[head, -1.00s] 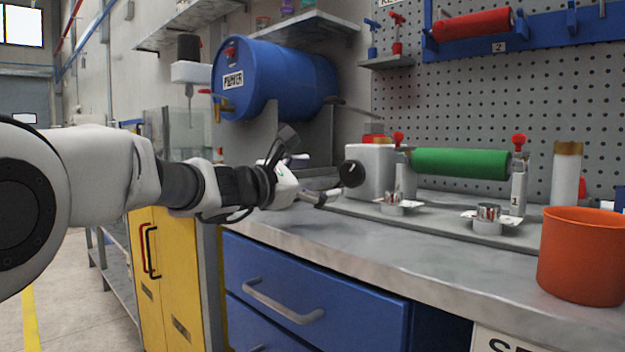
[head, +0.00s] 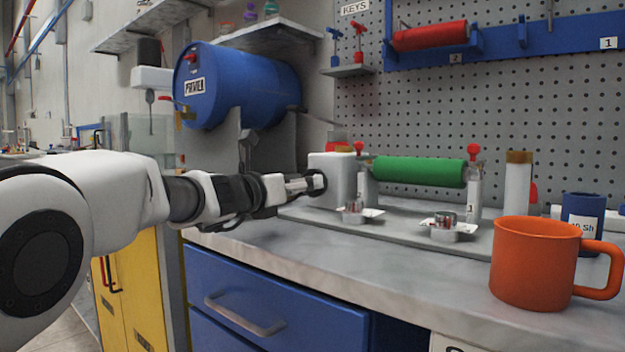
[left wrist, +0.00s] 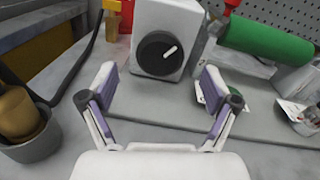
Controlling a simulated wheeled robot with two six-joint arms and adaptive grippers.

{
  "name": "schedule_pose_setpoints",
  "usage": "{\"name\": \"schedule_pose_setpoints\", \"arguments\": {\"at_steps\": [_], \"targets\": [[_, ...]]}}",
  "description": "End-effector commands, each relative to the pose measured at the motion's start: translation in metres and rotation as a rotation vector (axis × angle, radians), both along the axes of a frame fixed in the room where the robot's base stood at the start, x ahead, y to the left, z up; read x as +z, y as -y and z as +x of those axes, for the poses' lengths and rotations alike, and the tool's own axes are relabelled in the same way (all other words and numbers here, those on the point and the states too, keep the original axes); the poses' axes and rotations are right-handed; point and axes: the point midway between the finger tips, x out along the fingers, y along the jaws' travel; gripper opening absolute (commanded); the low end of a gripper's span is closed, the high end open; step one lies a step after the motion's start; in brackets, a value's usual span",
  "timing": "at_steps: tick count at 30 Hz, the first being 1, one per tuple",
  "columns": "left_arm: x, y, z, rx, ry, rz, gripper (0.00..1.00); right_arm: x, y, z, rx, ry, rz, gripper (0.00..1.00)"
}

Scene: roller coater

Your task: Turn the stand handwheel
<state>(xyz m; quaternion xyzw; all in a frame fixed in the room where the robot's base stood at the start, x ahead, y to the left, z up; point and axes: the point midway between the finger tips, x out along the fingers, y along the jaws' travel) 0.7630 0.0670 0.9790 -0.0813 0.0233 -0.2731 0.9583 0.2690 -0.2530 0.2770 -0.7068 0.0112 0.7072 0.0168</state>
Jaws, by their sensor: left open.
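A round black knob with a white pointer line (left wrist: 158,53) sits on the front of a light grey box (head: 331,167) at the left end of the roller stand. I cannot tell if this knob is the handwheel. My left gripper (head: 308,183) is open and points at the box face. In the left wrist view the two fingers of the left gripper (left wrist: 160,73) stand apart, one on each side of the knob, with nothing held between them. In the head view the gripper partly covers the knob. My right gripper is not in view.
A green roller (head: 418,171) lies to the right of the box, with small metal cups (head: 444,220) on the base. An orange mug (head: 535,264) stands at the bench's front right. A blue drum (head: 240,85) is behind left. A brown-topped pot (left wrist: 25,125) and black cable are left.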

Motion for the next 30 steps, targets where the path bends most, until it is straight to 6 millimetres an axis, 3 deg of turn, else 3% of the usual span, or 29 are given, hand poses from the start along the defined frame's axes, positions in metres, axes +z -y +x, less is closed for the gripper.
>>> {"name": "schedule_pose_setpoints", "arguments": {"at_steps": [9, 18, 23, 24, 30], "targets": [[0.001, 0.029, 0.047, 0.000, 0.001, 0.003, 0.88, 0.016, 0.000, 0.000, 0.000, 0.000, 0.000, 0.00], [-0.001, 0.032, 0.051, 0.000, 0.001, 0.002, 0.88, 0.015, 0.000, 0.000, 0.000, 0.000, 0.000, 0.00], [-0.001, 0.032, 0.051, 0.000, 0.001, 0.002, 0.31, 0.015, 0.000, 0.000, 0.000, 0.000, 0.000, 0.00], [-0.001, 0.032, 0.051, 0.000, 0.001, 0.002, 0.27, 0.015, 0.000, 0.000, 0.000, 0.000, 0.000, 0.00], [-0.001, 0.032, 0.051, 0.000, 0.004, 0.005, 0.27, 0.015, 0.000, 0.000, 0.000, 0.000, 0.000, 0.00]]}}
